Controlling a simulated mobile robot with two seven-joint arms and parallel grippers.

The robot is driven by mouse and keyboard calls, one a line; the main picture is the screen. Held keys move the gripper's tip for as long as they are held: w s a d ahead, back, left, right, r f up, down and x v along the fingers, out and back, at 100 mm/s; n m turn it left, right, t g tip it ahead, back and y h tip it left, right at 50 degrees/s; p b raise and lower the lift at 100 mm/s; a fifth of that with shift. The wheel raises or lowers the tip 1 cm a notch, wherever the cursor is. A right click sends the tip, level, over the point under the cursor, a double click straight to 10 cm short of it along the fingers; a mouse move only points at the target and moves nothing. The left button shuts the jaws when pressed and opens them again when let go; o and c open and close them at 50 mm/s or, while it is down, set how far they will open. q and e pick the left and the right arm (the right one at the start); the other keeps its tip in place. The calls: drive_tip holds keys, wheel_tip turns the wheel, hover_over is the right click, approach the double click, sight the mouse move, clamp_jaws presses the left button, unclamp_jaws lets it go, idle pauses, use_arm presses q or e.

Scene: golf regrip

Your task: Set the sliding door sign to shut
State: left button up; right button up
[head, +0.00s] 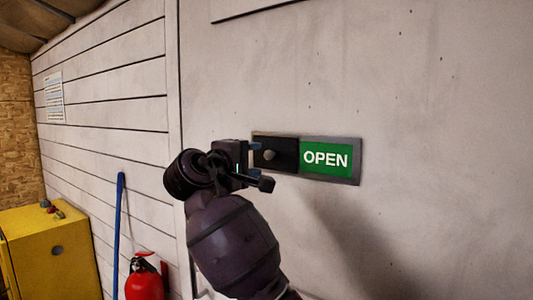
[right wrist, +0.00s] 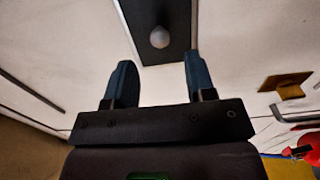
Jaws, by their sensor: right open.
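The door sign (head: 353,180) is fixed on the pale wall, with a grey frame. Its right half shows a green panel (head: 326,158) reading OPEN. Its left half is a dark slider (head: 289,154) with a small round knob (head: 269,155). My right gripper (head: 262,163) is at the left end of the sign, close to the knob. In the right wrist view its two blue fingers (right wrist: 156,78) are apart and empty, and the knob (right wrist: 160,37) lies beyond their tips, roughly in line with the gap. My left gripper is not in view.
A red fire extinguisher (head: 145,279) and a blue pole (head: 120,235) stand by the panelled wall on the left. A yellow cabinet (head: 50,255) is at the lower left. The wall right of the sign is clear.

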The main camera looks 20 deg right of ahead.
sight(267, 156)
drive_tip(key=shift+p+x, duration=0.6)
drive_tip(key=shift+x, duration=2.45)
drive_tip(key=shift+c, duration=0.4)
clamp_jaws()
